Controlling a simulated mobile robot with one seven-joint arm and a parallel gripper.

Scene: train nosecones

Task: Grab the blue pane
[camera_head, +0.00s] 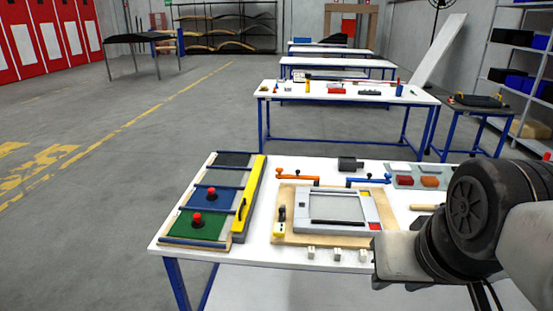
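The blue pane (222,203) lies flat in a wooden frame (172,226) on the left of the white table. It has a red knob (211,193) on its top face. A green pane (205,231) with its own red knob (197,218) lies in front of it, and a dark pane (232,159) lies behind it. My arm reaches in from the right edge, well apart from the blue pane. The fingers of my gripper do not show.
A yellow bar (246,197) with a dark handle runs along the frame's right side. A grey panel assembly (362,209) on a wooden board, orange and blue handles, and small white blocks (336,255) fill the middle. More tables (348,98) stand behind.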

